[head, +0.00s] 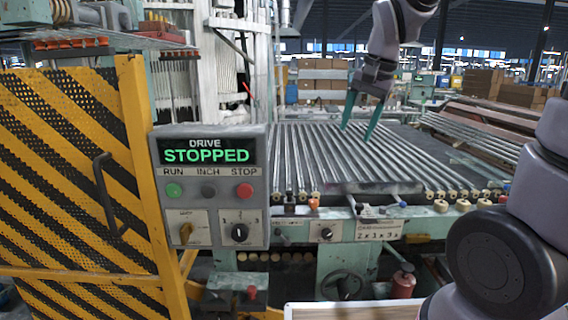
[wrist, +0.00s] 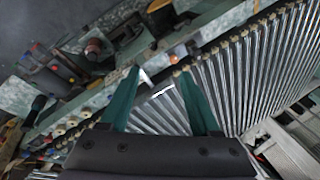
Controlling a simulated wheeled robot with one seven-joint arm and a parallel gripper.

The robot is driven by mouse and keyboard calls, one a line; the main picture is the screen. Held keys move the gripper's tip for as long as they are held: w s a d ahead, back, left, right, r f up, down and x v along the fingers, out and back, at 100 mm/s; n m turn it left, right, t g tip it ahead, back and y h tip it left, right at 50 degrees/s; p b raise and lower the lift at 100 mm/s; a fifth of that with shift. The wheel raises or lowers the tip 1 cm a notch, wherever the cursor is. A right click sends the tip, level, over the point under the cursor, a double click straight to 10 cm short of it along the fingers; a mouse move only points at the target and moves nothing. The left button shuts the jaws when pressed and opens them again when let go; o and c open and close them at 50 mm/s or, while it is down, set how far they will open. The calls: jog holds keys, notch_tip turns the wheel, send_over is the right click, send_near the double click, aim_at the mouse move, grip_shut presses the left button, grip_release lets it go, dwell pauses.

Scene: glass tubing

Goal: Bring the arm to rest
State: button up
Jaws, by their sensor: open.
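My gripper (head: 357,118) has two green fingers and is open over the roller bed (head: 300,150) in the head view. Nothing shows between its fingers. In the wrist view my gripper (wrist: 160,78) also shows open, with the front edge of the roller bed (wrist: 265,60) beyond the fingertips. The fingertips appear above the rollers; I cannot tell how far. My arm reaches in from the right and comes down to the gripper from the top of the head view.
A control box (head: 209,187) at the left reads "DRIVE STOPPED", with green, dark and red buttons. A yellow-and-black striped guard (head: 65,150) with a handle stands left of it. Knobs and a sign (head: 379,231) line the machine's front. Cardboard boxes (head: 500,88) stand at the back right.

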jog(key=s+d+r+n+t, duration=0.1)
jog(key=s+d+r+t, duration=0.1)
jog(key=s+d+r, duration=0.1)
jog(key=s+d+r+n+t, duration=0.1)
jog(key=s+d+r+t, duration=0.1)
jog(key=s, duration=0.6)
jog(key=d+r, duration=0.1)
jog(key=d, duration=0.1)
jog(key=shift+s+d+n, duration=0.2)
jog(key=shift+d+n, duration=0.1)
jog(key=shift+d, duration=0.05)
jog(key=shift+r, duration=0.1)
